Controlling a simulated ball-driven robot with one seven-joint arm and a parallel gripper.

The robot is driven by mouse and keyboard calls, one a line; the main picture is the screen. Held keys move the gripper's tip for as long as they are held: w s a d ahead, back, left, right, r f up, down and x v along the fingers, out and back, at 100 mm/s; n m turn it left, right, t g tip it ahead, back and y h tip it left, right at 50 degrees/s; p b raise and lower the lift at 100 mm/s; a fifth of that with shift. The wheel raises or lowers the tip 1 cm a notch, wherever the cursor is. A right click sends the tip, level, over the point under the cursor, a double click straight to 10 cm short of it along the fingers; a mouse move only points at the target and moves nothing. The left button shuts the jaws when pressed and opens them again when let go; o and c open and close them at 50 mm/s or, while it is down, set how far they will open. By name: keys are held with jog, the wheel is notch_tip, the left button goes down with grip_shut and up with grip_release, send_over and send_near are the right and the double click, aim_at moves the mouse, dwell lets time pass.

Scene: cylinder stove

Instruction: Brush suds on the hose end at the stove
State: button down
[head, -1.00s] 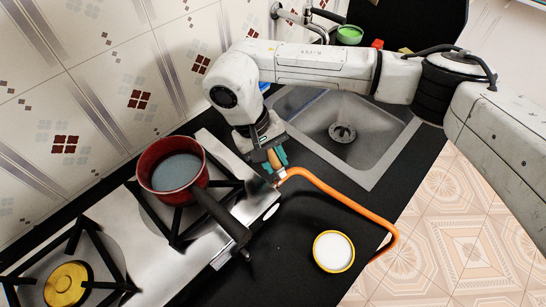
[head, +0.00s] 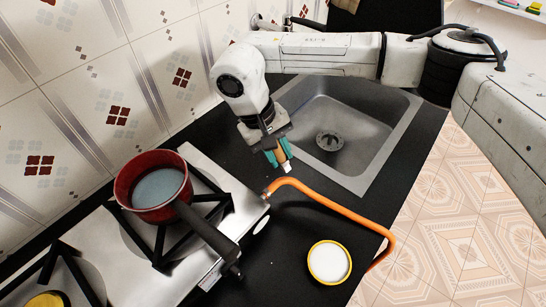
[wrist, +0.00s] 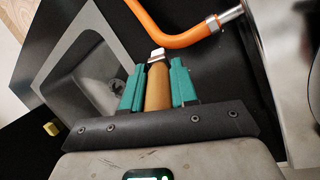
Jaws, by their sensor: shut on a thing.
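My gripper (head: 276,155) is shut on the brush (wrist: 157,88), whose tan handle sits between the teal fingers and whose pale tip points away from me. The orange hose (head: 335,205) runs from the stove's side along the counter and over its front edge. The hose end (head: 269,194) meets the stove (head: 240,212) at a metal fitting, which also shows in the wrist view (wrist: 230,16). The brush is up and to the right of this fitting in the head view, apart from it. A round yellow-rimmed dish (head: 329,262) with white contents, perhaps suds, stands on the counter.
A red pot (head: 150,212) with grey-blue liquid stands on the stove, its dark handle reaching toward the front edge. The sink (head: 385,108) lies right of my gripper. Black counter (head: 290,225) is clear between hose and dish.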

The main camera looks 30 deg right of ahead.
jog(key=shift+s+a+f, duration=0.1)
jog(key=shift+s+a, duration=0.2)
jog(key=shift+a, duration=0.65)
jog(key=shift+s+a, duration=0.35)
jog(key=shift+a, duration=0.55)
jog(key=shift+s+a+f, duration=0.1)
jog(key=shift+s+a, duration=0.2)
jog(key=shift+a, duration=0.65)
jog(key=shift+r, duration=0.1)
jog(key=shift+r+p, duration=1.4)
jog(key=shift+r, duration=1.55)
notch_tip(320, 180, up, 3)
jog(key=shift+p, duration=0.65)
jog(key=shift+f, duration=0.15)
